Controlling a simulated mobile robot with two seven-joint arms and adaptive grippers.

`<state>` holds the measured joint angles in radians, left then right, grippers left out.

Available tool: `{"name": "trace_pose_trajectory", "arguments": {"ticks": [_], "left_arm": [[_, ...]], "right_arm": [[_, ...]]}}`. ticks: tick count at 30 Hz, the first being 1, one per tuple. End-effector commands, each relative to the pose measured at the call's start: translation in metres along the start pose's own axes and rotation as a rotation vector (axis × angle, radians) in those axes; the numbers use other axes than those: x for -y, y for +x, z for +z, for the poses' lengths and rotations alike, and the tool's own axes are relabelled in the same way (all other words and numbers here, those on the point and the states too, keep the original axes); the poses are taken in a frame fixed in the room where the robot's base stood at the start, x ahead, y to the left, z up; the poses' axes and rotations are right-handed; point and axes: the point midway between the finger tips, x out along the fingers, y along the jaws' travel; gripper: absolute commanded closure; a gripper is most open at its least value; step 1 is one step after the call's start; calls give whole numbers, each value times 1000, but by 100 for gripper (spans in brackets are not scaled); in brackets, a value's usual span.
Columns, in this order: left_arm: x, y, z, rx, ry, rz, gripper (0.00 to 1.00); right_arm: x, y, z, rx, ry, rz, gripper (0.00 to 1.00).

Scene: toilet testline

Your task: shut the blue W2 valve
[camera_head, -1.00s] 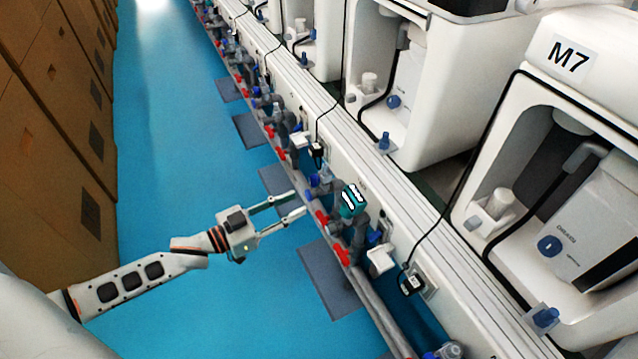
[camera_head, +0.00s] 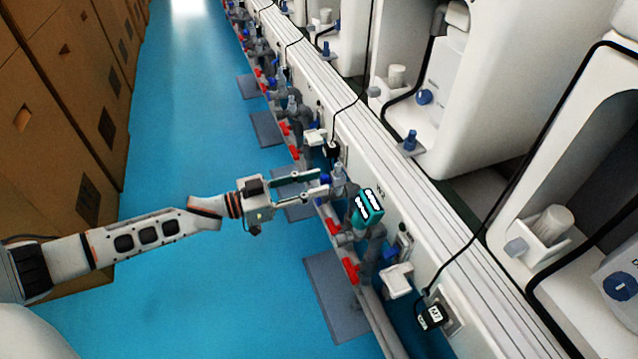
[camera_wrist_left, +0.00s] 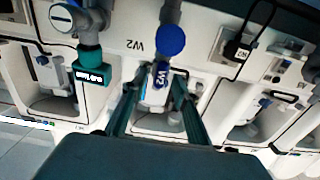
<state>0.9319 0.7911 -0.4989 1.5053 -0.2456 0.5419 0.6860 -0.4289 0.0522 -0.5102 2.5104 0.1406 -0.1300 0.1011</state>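The blue valve handle with a W2 label (camera_wrist_left: 160,74) shows in the left wrist view on a grey pipe. In the head view the blue valve (camera_head: 326,181) is small and partly hidden by my fingers. My left gripper (camera_head: 324,182) reaches it from the left. In the left wrist view the two fingers (camera_wrist_left: 160,78) are apart, one on each side of the W2 handle. Whether either finger touches it I cannot tell. A round blue cap (camera_wrist_left: 171,40) sits just above the handle. My right gripper is in neither view.
A teal device (camera_head: 367,207) with a white-marked face stands close beside the valve, also seen in the left wrist view (camera_wrist_left: 90,66). Red valve handles (camera_head: 351,270) line the pipes. A white wall panel is behind. Cardboard boxes (camera_head: 60,110) stand left; blue floor (camera_head: 180,140) between is clear.

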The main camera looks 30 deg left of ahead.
Motion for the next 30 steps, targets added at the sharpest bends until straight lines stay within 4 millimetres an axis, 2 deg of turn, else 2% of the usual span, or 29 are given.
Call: {"name": "trace_pose_trajectory", "arguments": {"ticks": [4, 13, 14, 17, 30], "left_arm": [[0, 10, 1, 1, -1, 0, 71], [0, 13, 0, 0, 0, -1, 71], [0, 13, 0, 0, 0, -1, 73], [0, 13, 0, 0, 0, -1, 99], [0, 13, -1, 0, 42, -2, 100]], "right_arm": [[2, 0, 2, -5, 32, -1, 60], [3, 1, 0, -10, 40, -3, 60], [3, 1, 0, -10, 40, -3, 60], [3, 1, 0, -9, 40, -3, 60], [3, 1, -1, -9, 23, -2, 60]]}}
